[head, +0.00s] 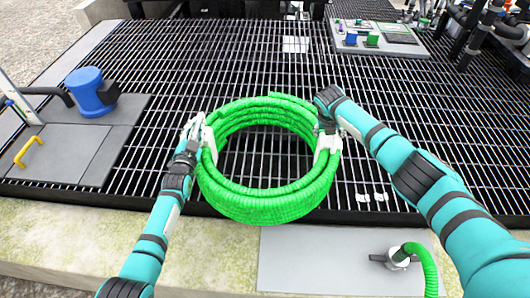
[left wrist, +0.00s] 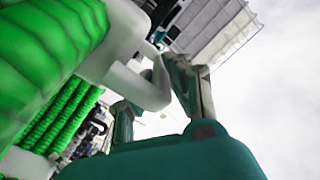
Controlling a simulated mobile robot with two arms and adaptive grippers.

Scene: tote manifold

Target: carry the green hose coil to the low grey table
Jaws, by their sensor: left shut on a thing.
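The green hose coil (head: 265,205) is a thick ring of several turns in the middle of the head view, over the dark grating. My left gripper (head: 203,134) is shut on its left side, at a white piece. My right gripper (head: 326,135) is at the coil's right side by another white piece; its fingers are mostly hidden by its wrist. The coil (left wrist: 45,50) also fills the left of the left wrist view, beside a white bracket. A low grey surface (head: 395,46) with small blue and green items stands at the back right; I cannot tell if it is the task's table.
A blue motor-like unit (head: 90,92) stands on grey plates (head: 60,155) at left, with a yellow handle (head: 28,152). A grey plate (head: 310,262) with a hose fitting (head: 398,259) lies in front. Dark pipes (head: 485,30) stand at back right. The grating (head: 240,60) beyond the coil is mostly clear.

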